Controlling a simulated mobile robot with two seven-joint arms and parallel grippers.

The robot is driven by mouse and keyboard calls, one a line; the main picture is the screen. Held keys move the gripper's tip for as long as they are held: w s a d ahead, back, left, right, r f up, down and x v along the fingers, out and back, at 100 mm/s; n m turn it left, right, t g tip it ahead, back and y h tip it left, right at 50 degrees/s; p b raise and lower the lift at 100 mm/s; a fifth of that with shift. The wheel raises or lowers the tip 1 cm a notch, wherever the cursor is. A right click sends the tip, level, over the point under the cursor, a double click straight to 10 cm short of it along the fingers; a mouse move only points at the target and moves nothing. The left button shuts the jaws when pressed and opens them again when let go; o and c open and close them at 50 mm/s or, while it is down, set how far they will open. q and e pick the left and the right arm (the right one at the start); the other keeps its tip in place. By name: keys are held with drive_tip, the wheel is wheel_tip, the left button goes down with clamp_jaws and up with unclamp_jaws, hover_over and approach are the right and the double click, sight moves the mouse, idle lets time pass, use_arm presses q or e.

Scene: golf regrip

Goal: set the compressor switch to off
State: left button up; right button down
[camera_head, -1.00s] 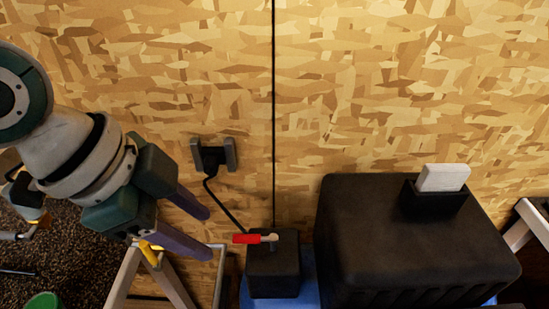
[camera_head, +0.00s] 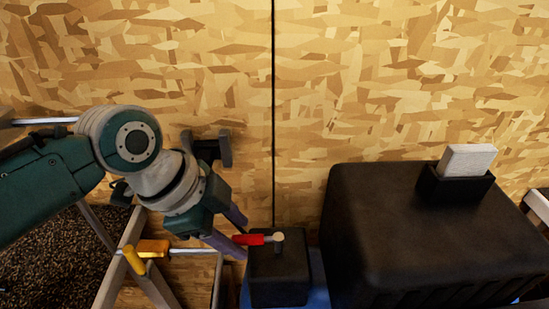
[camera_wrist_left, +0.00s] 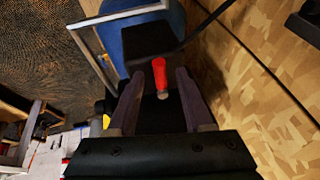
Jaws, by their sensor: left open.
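The compressor switch is a red lever (camera_head: 248,239) on top of a small black box (camera_head: 279,277). Its red handle points left from a pale pivot. My left gripper (camera_head: 241,234) is open, with its fingertips at the handle's left end. In the left wrist view the red lever (camera_wrist_left: 159,74) shows between the two spread fingers of my left gripper (camera_wrist_left: 160,80), with gaps on both sides. I cannot tell whether either finger touches it. My right gripper is in neither view.
A large black housing (camera_head: 400,235) with a white block (camera_head: 467,160) in a black holder stands to the right. A dark wall socket (camera_head: 207,148) is behind my left gripper. A wooden trestle (camera_head: 122,255) with a yellow-handled clamp (camera_head: 152,247) stands at left.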

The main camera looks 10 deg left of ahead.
use_arm(q)
drive_tip(key=shift+d+f, duration=0.1)
drive_tip(key=shift+f, duration=0.1)
clamp_jaws()
idle(0.3)
idle(1.1)
